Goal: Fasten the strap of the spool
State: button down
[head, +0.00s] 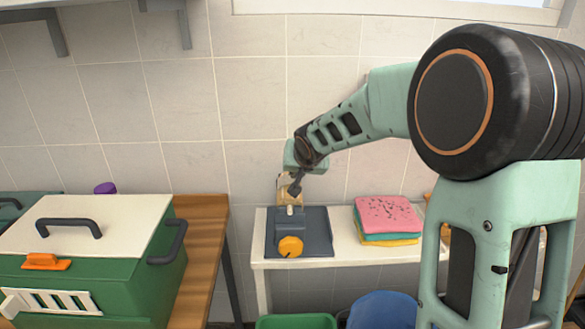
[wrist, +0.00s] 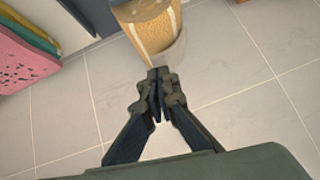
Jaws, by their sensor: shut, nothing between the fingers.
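A tan, wound-looking body that I take to be the spool (wrist: 150,28) is at the top of the wrist view, with a pale strip along it and a greyish band at its near end. Part of it is cut off by the frame. In the head view the tan spool (head: 284,184) shows at the back of a dark grey base, partly hidden by my gripper (head: 295,190). In the wrist view my gripper (wrist: 156,82) is shut and empty, its tips just short of the spool's end; I cannot tell whether they touch. I cannot make out whether the strap is fastened.
The dark grey base (head: 317,240) with an orange knob (head: 290,247) sits on a white shelf (head: 345,262). Folded towels (head: 388,218) lie to its right. Green and blue tubs (head: 382,310) are below.

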jog(key=shift+d+f+b, duration=0.35)
jog(key=shift+f+b, duration=0.05)
jog(key=shift+f, duration=0.15)
jog(key=shift+f, duration=0.1)
dwell(0.5)
